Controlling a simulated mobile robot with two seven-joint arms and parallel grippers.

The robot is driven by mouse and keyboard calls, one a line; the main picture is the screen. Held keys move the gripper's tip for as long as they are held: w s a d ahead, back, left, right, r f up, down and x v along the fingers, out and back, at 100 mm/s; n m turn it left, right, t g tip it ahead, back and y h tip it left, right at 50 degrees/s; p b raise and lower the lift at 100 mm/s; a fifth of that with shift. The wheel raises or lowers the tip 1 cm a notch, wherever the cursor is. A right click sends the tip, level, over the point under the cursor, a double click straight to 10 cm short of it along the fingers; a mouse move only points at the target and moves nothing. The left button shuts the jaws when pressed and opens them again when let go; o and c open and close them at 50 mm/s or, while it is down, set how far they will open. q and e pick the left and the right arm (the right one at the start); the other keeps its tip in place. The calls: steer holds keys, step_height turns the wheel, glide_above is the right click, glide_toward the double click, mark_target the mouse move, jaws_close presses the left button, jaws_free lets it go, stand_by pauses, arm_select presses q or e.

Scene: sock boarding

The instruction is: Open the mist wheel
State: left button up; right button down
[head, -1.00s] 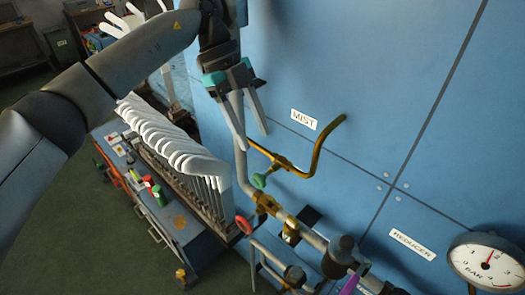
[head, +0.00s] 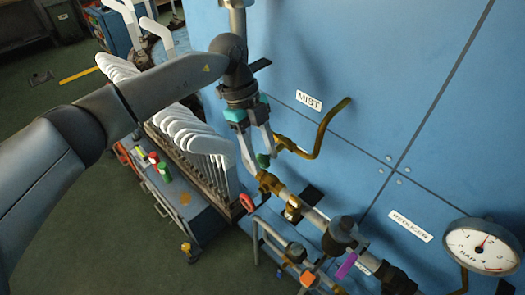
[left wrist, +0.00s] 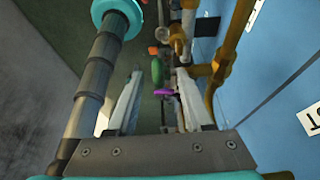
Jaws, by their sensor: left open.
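The mist wheel, a small green handwheel (head: 263,160), sits on the brass branch valve below the MIST label (head: 308,100). My left gripper (head: 259,163) points down at it from above, fingers spread, one on each side of the wheel in the head view. The near finger partly covers the wheel's surroundings. In the left wrist view the green wheel (left wrist: 157,69) shows between the two open fingers (left wrist: 160,80). I cannot tell whether either finger touches it. My right gripper is not in view.
A bent brass pipe (head: 325,132) runs right of the wheel, close to the blue panel (head: 400,60). A red wheel (head: 247,202), a purple lever (head: 346,265) and a pressure gauge (head: 482,246) lie lower. White sock boards (head: 180,122) stand on a cart to the left.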

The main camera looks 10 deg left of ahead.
arm_select(q)
steer(key=shift+f, duration=0.15)
steer(key=shift+c, duration=0.2)
jaws_close()
stand_by(0.4)
